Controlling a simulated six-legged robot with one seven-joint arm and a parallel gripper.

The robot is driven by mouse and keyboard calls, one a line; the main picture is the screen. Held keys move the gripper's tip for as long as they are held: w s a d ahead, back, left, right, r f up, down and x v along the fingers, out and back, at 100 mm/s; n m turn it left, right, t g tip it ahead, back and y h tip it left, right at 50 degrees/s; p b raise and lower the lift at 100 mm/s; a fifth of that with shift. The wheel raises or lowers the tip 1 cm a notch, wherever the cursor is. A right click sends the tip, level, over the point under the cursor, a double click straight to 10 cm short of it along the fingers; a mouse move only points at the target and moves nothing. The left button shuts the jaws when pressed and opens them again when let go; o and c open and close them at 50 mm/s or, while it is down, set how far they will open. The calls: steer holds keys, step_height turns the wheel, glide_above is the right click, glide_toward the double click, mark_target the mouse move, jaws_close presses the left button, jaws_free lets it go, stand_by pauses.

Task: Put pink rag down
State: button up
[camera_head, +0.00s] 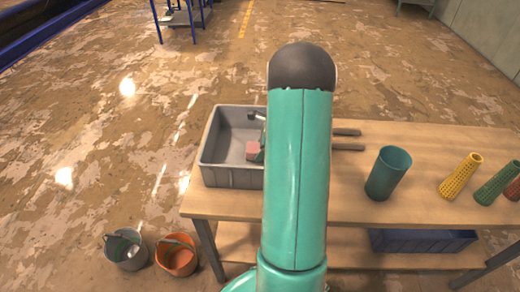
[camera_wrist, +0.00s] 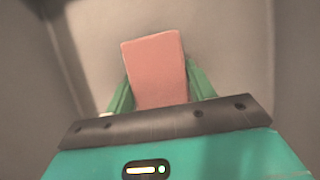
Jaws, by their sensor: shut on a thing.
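The pink rag (camera_wrist: 155,68) is a flat, folded-looking block between the two green fingers of my gripper (camera_wrist: 160,92) in the wrist view. My gripper is shut on it. My own arm hides the bin's right side and most of my gripper. I cannot tell whether the rag touches the bin's floor.
A grey bucket (camera_head: 125,250) and an orange bucket (camera_head: 176,256) stand on the floor at left. A blue crate (camera_head: 422,241) sits on the lower shelf.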

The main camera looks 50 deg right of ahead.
steer(key=o, duration=1)
steer(key=shift+c, duration=0.2)
steer(key=v, duration=1.2)
